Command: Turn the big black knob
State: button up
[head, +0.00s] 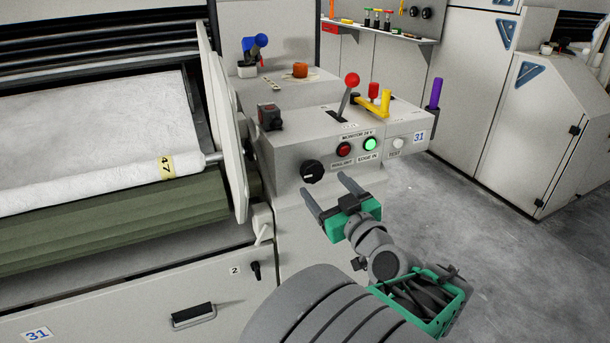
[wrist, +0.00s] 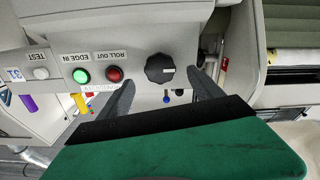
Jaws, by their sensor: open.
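The big black knob (head: 312,171) is on the front face of the grey control box, left of the red button. In the wrist view the knob (wrist: 160,68) is round with a ribbed edge and a light pointer mark toward the right side of the picture. My gripper (head: 323,184) is open and empty in front of the panel. In the wrist view my gripper (wrist: 163,82) has its fingers on either side of the knob's lower part in the picture. I cannot tell whether they touch the knob; it looks apart from both.
Right of the knob are a red button (head: 344,149), a lit green button (head: 370,144) and a white button (head: 398,143). A roller with white web (head: 90,140) is left. Floor is clear at right.

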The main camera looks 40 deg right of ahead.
aim_at(315, 175)
jog(key=x, duration=0.7)
jog(key=shift+w+b, duration=0.1)
jog(key=shift+b, duration=0.2)
jog(key=shift+c, duration=0.4)
jog(key=c, duration=1.3)
jog(key=shift+m, duration=1.5)
jog(key=o, duration=1.4)
